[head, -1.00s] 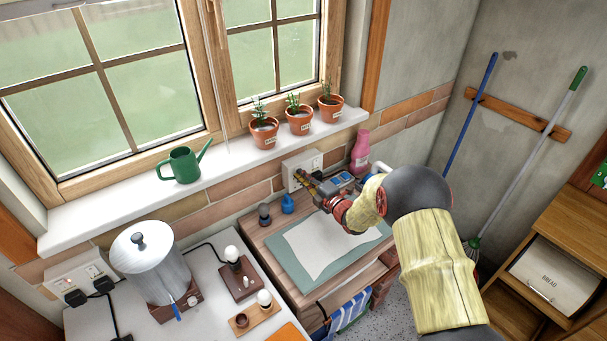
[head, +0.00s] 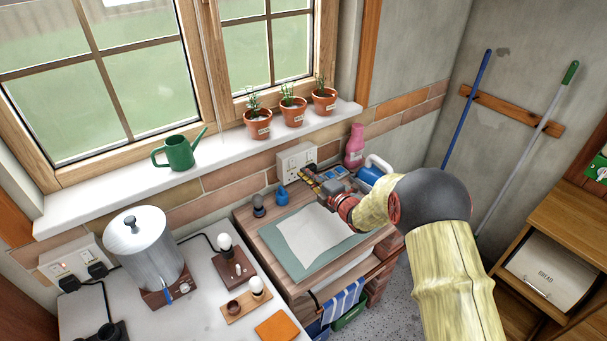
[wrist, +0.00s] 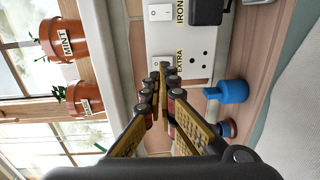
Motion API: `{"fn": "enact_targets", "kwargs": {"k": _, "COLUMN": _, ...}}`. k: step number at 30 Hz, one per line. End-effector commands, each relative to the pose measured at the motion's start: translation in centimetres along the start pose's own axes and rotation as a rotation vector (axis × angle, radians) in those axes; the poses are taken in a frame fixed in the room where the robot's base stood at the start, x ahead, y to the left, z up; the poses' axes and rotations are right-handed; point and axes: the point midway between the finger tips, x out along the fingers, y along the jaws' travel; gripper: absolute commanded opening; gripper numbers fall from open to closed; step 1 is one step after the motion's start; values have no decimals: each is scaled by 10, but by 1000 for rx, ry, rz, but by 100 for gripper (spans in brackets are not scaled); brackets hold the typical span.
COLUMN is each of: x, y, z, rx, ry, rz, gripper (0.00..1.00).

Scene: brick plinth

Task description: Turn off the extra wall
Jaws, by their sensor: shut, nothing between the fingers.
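The white double wall socket (head: 296,160) is on the brick strip under the window sill. In the wrist view the socket plate (wrist: 183,38) appears turned on its side, with labels "IRON" and "EXTRA". The EXTRA switch (wrist: 158,60) is partly hidden behind my fingertips; I cannot tell its position. The EXTRA outlet holes (wrist: 201,60) are empty. A black plug (wrist: 208,11) sits in the IRON outlet, beside its white switch (wrist: 159,12). My gripper (wrist: 164,70) is shut and empty, its tips in front of the EXTRA switch; contact is unclear. It also shows in the head view (head: 306,172).
Potted herbs (head: 292,112) line the sill above. A white cloth (head: 313,238) lies below my arm.

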Motion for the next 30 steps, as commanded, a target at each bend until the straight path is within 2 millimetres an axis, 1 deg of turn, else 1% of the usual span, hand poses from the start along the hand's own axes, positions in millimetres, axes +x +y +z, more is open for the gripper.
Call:
{"fn": "enact_targets", "kwargs": {"k": 1, "x": -8, "y": 2, "z": 0, "rx": 0, "ry": 0, "rz": 0, "gripper": 0}}
{"fn": "enact_targets", "kwargs": {"k": 9, "x": -52, "y": 1, "z": 0, "rx": 1, "ry": -1, "rz": -1, "gripper": 0}}
{"fn": "enact_targets", "kwargs": {"k": 12, "x": -66, "y": 1, "z": 0, "rx": 0, "ry": 0, "rz": -1, "gripper": 0}}
{"fn": "enact_targets", "kwargs": {"k": 15, "x": -76, "y": 1, "z": 0, "rx": 1, "ry": 0, "rz": -1, "gripper": 0}}
{"fn": "enact_targets", "kwargs": {"k": 20, "x": -82, "y": 0, "z": -1, "rx": 0, "ry": 2, "rz": 0, "gripper": 0}}
{"fn": "enact_targets", "kwargs": {"k": 30, "x": -82, "y": 0, "z": -1, "rx": 0, "ry": 2, "rz": -1, "gripper": 0}}
